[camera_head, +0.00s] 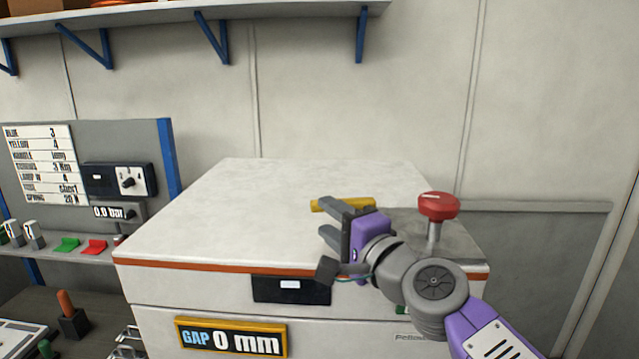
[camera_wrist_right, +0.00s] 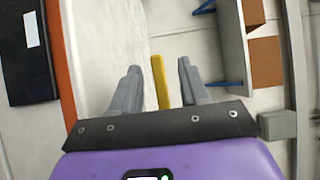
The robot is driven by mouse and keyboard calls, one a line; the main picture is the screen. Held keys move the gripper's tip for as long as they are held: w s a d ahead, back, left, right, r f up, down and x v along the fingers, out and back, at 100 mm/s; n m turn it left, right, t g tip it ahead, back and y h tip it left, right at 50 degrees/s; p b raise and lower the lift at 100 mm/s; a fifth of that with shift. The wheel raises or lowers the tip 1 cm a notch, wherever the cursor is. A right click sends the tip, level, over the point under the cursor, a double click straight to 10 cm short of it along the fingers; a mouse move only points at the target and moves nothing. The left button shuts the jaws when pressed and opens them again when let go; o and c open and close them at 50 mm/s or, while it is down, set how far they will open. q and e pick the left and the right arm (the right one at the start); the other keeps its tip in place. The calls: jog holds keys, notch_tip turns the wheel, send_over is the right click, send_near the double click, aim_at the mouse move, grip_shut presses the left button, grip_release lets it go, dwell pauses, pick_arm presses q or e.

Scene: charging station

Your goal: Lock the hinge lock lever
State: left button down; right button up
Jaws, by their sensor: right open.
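The hinge lock lever appears to be the yellow bar (camera_head: 344,204) on top of the white machine (camera_head: 215,215), near its right side. In the right wrist view the yellow bar (camera_wrist_right: 161,82) runs lengthwise between the two grey fingers. My right gripper (camera_head: 328,218) is open over the machine top, close to the bar, and its fingers partly overlap it in the head view. In the right wrist view my right gripper (camera_wrist_right: 160,88) shows a gap on both sides of the bar, and I see no contact. My left gripper is not in view.
A red knob (camera_head: 438,206) on a metal post stands right of my right gripper. A "GAP 0 mm" display (camera_head: 232,340) is on the machine's front. A panel with switches (camera_head: 120,180) stands at left, and a shelf (camera_head: 180,14) hangs above. The machine top's left part is clear.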

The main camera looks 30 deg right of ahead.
jog(key=d, duration=0.2)
jog(key=w+d, duration=0.1)
jog(key=shift+f+m+h, duration=0.25)
jog(key=shift+m+h, duration=0.15)
jog(key=w+p, duration=0.1)
jog(key=w, duration=0.6)
jog(key=shift+c, duration=0.4)
grip_shut()
